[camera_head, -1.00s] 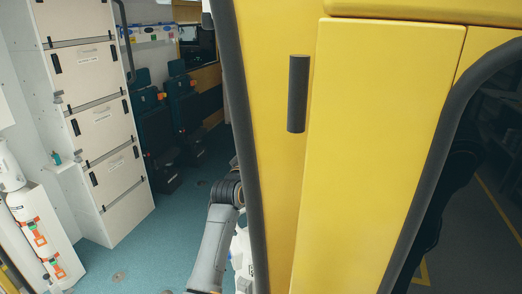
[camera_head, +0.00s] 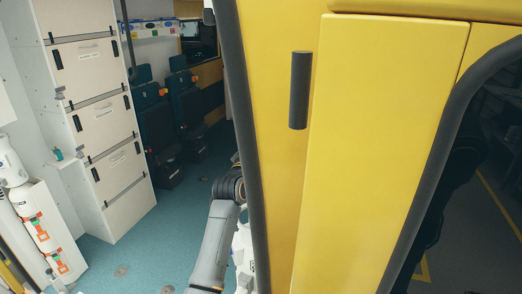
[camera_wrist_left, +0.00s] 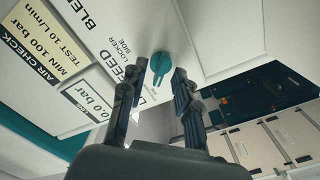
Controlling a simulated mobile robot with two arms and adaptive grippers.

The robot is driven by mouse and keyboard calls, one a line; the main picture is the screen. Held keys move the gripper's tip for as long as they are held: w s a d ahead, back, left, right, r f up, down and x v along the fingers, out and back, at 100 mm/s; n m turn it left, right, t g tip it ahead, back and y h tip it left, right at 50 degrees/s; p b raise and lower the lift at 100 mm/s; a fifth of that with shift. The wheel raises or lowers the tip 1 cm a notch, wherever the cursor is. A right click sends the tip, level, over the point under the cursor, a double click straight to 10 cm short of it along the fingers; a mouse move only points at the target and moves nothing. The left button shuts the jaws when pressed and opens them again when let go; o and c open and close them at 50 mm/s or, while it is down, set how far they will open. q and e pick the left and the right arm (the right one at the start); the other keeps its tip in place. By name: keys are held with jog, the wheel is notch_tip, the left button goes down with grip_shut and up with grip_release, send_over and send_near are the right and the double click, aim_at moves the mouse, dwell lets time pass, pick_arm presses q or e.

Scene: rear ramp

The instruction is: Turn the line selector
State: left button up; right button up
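The line selector is a teal knob (camera_wrist_left: 161,66) on a white labelled panel (camera_wrist_left: 125,18) in the left wrist view. Lettering reading "FEED", "BLEED" and "LOCKER SIDE" is printed around it. My left gripper (camera_wrist_left: 155,75) is open, its two dark fingers pointing at the panel with the knob between and just beyond their tips. I cannot tell if either finger touches the knob. In the head view my left arm (camera_head: 222,220) shows partly behind a yellow door edge, which hides its gripper. My right gripper is in neither view.
A yellow body panel with a dark vertical handle (camera_head: 299,90) fills the middle of the head view. White lockers (camera_head: 95,80), dark seats (camera_head: 160,115) and orange-strapped white cylinders (camera_head: 38,222) stand at left. The blue-green floor (camera_head: 150,245) between them is clear.

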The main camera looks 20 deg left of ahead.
pick_arm(q)
jog(key=s, duration=1.2)
jog(key=shift+a, duration=0.2)
